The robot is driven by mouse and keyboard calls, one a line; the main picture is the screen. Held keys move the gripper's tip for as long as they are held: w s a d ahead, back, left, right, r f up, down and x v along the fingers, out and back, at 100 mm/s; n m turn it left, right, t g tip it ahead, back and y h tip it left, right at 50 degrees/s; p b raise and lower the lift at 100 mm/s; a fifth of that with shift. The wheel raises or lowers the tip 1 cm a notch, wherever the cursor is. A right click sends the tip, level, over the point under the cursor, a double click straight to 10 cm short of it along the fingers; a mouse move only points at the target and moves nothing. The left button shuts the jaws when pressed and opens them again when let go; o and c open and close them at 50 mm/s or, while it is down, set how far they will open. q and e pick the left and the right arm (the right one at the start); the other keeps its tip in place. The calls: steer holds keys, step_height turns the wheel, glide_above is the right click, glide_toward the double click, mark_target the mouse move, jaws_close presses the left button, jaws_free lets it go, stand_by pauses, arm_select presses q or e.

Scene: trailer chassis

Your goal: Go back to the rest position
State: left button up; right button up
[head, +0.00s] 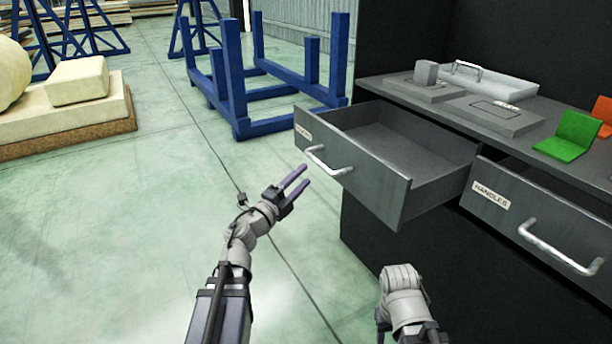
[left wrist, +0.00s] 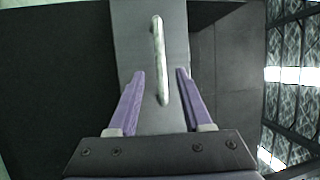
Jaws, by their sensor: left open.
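My left gripper (head: 306,175) is open and empty, its two purple fingers pointing at the front of a grey drawer (head: 375,185). The drawer is pulled out of the dark cabinet and looks empty inside. Its silvery handle (head: 328,163) is just beyond the fingertips, and a gap seems to show between them. In the left wrist view the handle (left wrist: 160,60) appears between the spread fingers (left wrist: 160,72). Part of my right arm (head: 402,295) shows at the bottom, in front of the cabinet; its gripper is not visible.
A second drawer (head: 540,215), labelled HANDLES, is on the right and looks slightly open. The worktop (head: 400,90) holds a grey block (head: 426,72), a tray (head: 490,84), and green (head: 570,136) and orange pieces (head: 602,108). A blue frame (head: 240,100) stands behind.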

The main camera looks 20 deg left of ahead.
arm_select(q)
steer(key=shift+w+r, duration=0.1)
step_height(320, 180, down, 9)
steer(key=s+d+n+g+y+p, duration=0.1)
steer(key=d+n+g+y+p, duration=0.2)
steer(key=n+g+y+p, duration=0.75)
steer(key=s+d+f+n+g+h, duration=0.1)
steer(key=s+d+f+n+g, duration=0.25)
steer(key=s+d, duration=0.55)
steer(key=s+d+f+n+g+h, duration=0.1)
steer(key=s+d+f+n+g, duration=0.3)
steer(key=s, duration=0.8)
step_height(320, 180, up, 38)
steer(key=d+g+p, duration=0.1)
steer(key=p, duration=3.6)
steer(key=shift+s+d+r+m, duration=0.2)
steer(key=shift+s+m, duration=0.1)
